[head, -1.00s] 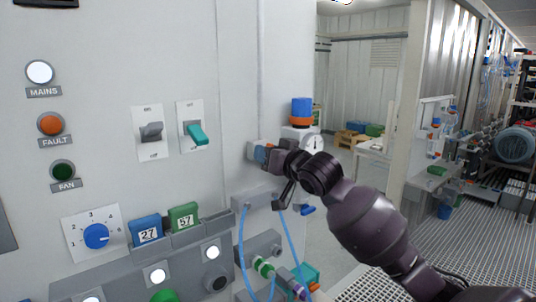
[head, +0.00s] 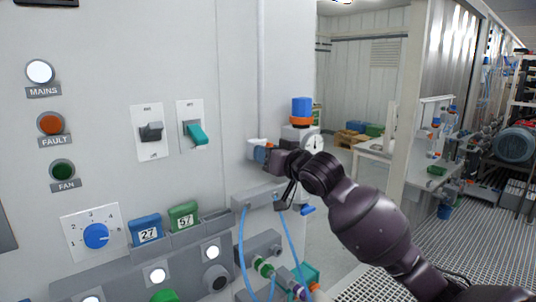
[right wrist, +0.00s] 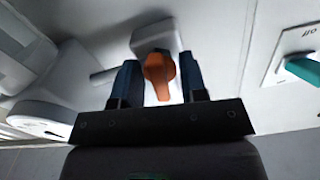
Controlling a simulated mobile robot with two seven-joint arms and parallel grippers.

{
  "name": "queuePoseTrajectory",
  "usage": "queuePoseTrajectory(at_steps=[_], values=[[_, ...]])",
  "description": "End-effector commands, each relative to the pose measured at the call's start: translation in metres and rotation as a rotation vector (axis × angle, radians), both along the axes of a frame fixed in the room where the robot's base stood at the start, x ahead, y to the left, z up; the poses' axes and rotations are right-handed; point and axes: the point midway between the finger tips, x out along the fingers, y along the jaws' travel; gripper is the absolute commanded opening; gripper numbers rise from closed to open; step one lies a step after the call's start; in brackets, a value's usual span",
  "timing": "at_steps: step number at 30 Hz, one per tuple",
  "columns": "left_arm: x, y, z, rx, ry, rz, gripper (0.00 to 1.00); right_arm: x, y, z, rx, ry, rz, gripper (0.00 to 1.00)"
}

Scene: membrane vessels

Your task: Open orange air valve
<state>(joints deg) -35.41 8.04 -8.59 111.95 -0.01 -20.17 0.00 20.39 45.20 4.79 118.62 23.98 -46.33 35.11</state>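The orange air valve handle (right wrist: 160,72) sits on a pale mount on the cabinet wall in the right wrist view. My right gripper (right wrist: 162,80) has its two blue-black fingers apart, one on each side of the handle; I cannot tell whether they touch it. In the head view the right gripper (head: 264,153) reaches the wall by the cabinet's right edge, and its fingers largely hide the handle. My left gripper is in neither view.
A blue-topped unit with an orange ring (head: 301,110) and a round gauge (head: 314,144) stand just behind my right wrist. A teal switch (head: 195,134) is on the panel to the left. Blue hoses (head: 287,240) hang below.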

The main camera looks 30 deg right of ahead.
Motion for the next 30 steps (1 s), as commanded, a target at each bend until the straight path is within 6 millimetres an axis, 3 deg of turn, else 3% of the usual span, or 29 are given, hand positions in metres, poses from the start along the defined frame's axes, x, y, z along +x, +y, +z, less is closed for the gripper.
queuePoseTrajectory(at_steps=[18,30], values=[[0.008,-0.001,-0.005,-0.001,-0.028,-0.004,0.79,-0.093,-0.008,-0.001,-0.002,0.0,-0.001,0.39],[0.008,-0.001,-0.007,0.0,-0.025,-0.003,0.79,-0.105,-0.008,0.0,-0.001,0.001,0.0,0.39]])
